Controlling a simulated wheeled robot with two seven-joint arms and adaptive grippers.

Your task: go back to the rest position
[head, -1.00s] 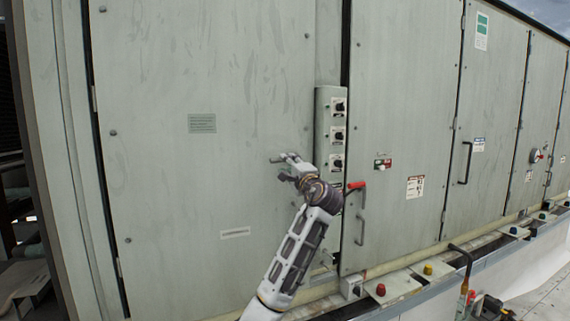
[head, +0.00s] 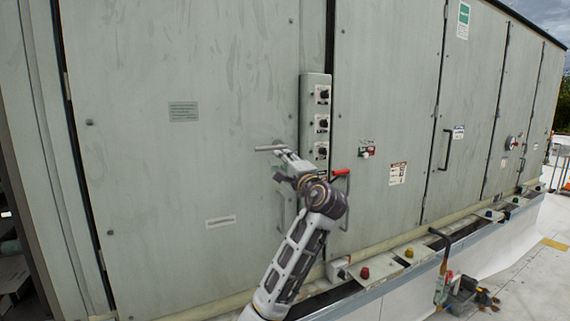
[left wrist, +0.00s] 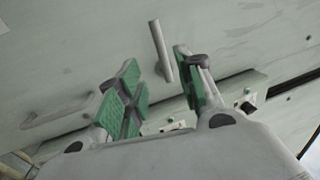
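My left gripper (head: 283,158) is raised in front of the grey cabinet door (head: 170,60), near a grey lever handle (head: 267,148). In the left wrist view, its two green-padded fingers (left wrist: 158,88) are spread apart. The lever handle (left wrist: 160,50) shows there just beyond the fingertips, in line with the gap, and nothing is visibly gripped. Whether the handle touches a finger cannot be told. My right gripper is in neither view.
A switch panel (head: 316,125) with black knobs stands right of my gripper. A red-topped handle (head: 341,172) is close beside my wrist. Coloured knobs line the lower ledge (head: 385,262). Tools (head: 465,290) lie at lower right. Pale roof floor (head: 530,265) is open at right.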

